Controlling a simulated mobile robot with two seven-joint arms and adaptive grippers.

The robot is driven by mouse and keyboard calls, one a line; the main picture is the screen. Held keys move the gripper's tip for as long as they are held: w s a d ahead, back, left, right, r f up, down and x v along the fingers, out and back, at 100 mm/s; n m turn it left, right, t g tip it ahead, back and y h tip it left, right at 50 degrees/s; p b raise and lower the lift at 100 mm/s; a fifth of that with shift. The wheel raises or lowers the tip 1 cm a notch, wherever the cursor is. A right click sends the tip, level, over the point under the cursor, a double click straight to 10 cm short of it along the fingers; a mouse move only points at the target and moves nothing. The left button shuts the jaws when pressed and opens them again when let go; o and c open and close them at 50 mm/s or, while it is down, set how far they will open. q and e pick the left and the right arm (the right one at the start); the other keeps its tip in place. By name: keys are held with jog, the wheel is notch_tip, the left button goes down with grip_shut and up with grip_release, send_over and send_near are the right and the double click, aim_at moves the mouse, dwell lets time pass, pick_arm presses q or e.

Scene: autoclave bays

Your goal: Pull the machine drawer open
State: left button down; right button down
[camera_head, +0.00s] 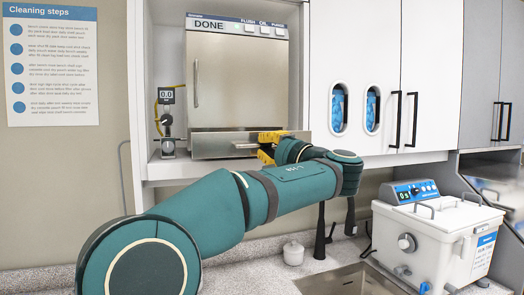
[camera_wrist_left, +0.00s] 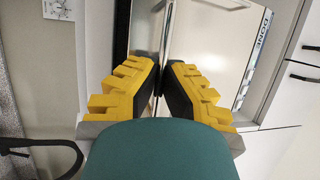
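The machine (camera_head: 240,80) sits in a white bay, its display reading DONE. Its metal drawer (camera_head: 212,147) is the low, wide front below the door, with a thin horizontal handle (camera_head: 243,146). A dark strip shows along the drawer's top edge; I cannot tell how far out it stands. My left gripper (camera_head: 267,146), with yellow fingers, is at the right part of the handle and hides it there. In the left wrist view, the fingers (camera_wrist_left: 160,82) are close together with a shiny bar (camera_wrist_left: 164,40) between their dark pads. My right gripper is not in view.
A small gauge stand (camera_head: 167,125) is left of the drawer. White cabinets (camera_head: 350,60) with handles and glove-box openings are at right. A white bath unit (camera_head: 435,235), a small jar (camera_head: 293,252) and a sink (camera_head: 345,280) are on the counter below.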

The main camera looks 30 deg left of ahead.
pick_arm(q)
jog(key=shift+s+d, duration=0.3)
jog(key=c, duration=1.4)
grip_release()
jog(key=shift+s+r, duration=0.1)
jog(key=shift+o, duration=0.2)
jog(key=shift+d, duration=0.1)
jog(key=v, duration=1.1)
jog(key=shift+d, duration=0.4)
